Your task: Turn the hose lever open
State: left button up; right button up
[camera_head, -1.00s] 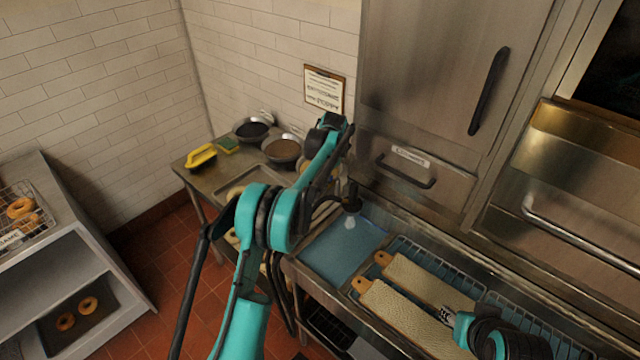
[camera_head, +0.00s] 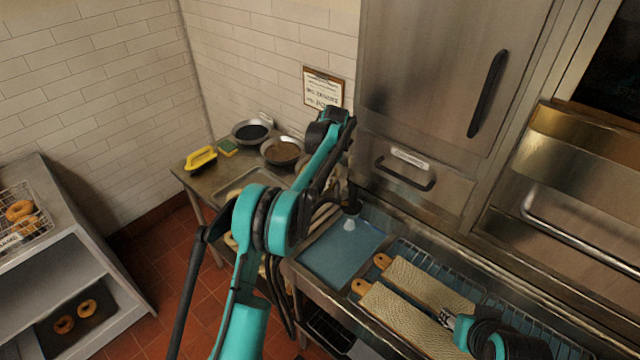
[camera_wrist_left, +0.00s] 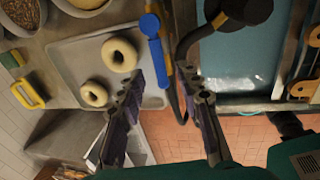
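In the left wrist view, a blue lever (camera_wrist_left: 152,40) with a yellow, brass-like part beside it lies just beyond and between my left gripper's fingertips (camera_wrist_left: 162,78). The fingers are apart, and I see no clear grip on the lever. A black hose with a dark round head (camera_wrist_left: 246,8) curves beside it to the right. In the head view, the dark spray head (camera_head: 351,201) hangs over the blue basin, and my left arm hides the lever and most of the left gripper. My right gripper (camera_head: 446,319) is over the bagel boards; its finger opening is too small to judge.
Two boards (camera_head: 428,283) lie on the rack right of the blue basin (camera_head: 340,255). A tray with bagels (camera_wrist_left: 75,62) is left of the lever. Bowls (camera_head: 282,150) and a yellow-handled brush (camera_head: 201,158) stand on the back table. A steel cabinet (camera_head: 440,70) rises behind.

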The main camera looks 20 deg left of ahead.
pick_arm(q)
notch_tip(320, 180, up, 9)
jog(key=d, duration=0.1)
jog(key=shift+s+d, duration=0.35)
jog(key=shift+s, duration=0.05)
jog(key=shift+f, duration=0.1)
jog(key=s+d+r+m+t+h+b, duration=0.1)
jog(key=s+m+t+b, duration=0.15)
jog(key=s+m, duration=0.6)
jog(key=s+d+r+m+t+b, duration=0.1)
jog(key=s+m+b, duration=0.3)
jog(key=s+m, duration=0.45)
jog(key=s+f+m+t+b, duration=0.1)
jog(key=s+f+m+b, duration=0.2)
jog(key=s+f+m, duration=0.4)
jog(key=s+d+f+m+t+h+b, duration=0.1)
jog(key=s+f+m, duration=0.6)
jog(key=s, duration=0.8)
jog(key=shift+s+d+f+t+b, duration=0.2)
jog(key=shift+f+t+b, duration=0.25)
jog(key=shift+f+b, duration=0.4)
